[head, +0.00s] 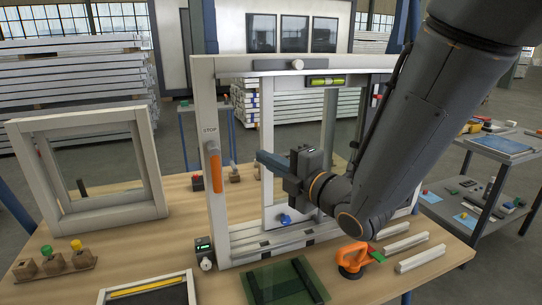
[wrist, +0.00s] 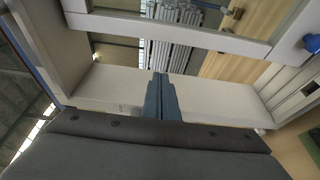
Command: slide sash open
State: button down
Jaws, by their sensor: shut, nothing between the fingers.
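A pale upright frame (head: 214,105) stands on the bench, with an orange handle (head: 215,168) on its left post beside a STOP label. Inside it is the sash, with its left stile (head: 267,140) set apart from the left post and a blue knob (head: 285,219) low down. The knob also shows at the right edge of the wrist view (wrist: 312,43). My gripper (head: 260,157) is shut and empty, its blue-grey fingers pointing left across the sash's left stile. In the wrist view the fingertips (wrist: 160,76) overlap a pale bar; I cannot tell whether they touch it.
A smaller pale frame (head: 92,205) stands at the left. A small timer-like box (head: 203,248), a dark green glass panel (head: 283,283), an orange suction cup (head: 352,260) and pale strips (head: 422,257) lie in front. A spirit level (head: 326,82) is on the top rail.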

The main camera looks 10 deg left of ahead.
jog(key=w+a+p, duration=0.2)
jog(key=w+p, duration=0.2)
jog(key=w, duration=0.3)
jog(key=shift+a, duration=0.2)
